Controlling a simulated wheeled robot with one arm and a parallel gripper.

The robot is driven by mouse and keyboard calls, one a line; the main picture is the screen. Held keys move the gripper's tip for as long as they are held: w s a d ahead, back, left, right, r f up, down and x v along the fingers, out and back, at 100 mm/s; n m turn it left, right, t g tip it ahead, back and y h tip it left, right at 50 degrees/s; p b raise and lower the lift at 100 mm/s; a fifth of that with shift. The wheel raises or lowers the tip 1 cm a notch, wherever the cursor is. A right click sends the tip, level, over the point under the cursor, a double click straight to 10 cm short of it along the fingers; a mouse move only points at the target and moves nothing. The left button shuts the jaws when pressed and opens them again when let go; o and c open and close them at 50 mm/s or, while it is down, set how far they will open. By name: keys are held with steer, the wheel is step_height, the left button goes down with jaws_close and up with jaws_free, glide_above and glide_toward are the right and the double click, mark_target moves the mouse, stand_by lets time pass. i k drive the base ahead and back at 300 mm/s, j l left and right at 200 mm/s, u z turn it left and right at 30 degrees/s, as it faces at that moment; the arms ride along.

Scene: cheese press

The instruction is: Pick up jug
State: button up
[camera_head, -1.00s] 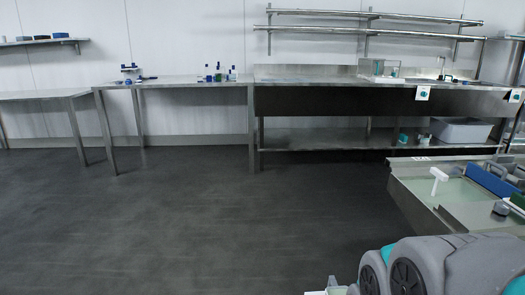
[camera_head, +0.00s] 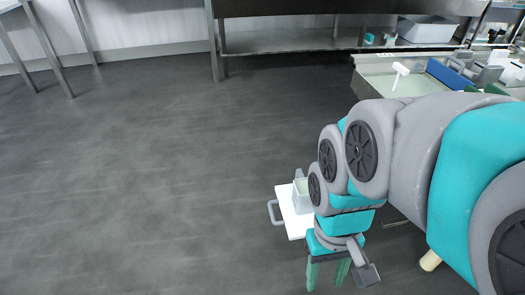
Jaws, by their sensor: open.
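A small pale container (camera_head: 301,196) that may be the jug stands on a white surface (camera_head: 291,219), partly hidden behind my arm. Its right side and any spout cannot be seen. My gripper (camera_head: 327,279) points down at the bottom, right of centre, with its two green fingers apart and nothing visible between them. In the picture it is below and slightly right of the container.
A grey loop handle (camera_head: 271,212) sticks out left of the white surface. A steel vat (camera_head: 372,70) with a white T-shaped piece (camera_head: 401,70) is behind my arm. A steel bench (camera_head: 290,45) holds a grey bin (camera_head: 425,30) on its lower shelf. The floor (camera_head: 130,180) at left is clear.

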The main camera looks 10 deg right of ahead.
mark_target(301, 205)
steer(key=i+j+z, duration=0.2)
steer(key=j+z, duration=0.15)
steer(key=j, duration=0.9)
steer(key=j+z, duration=0.35)
steer(key=j, duration=0.9)
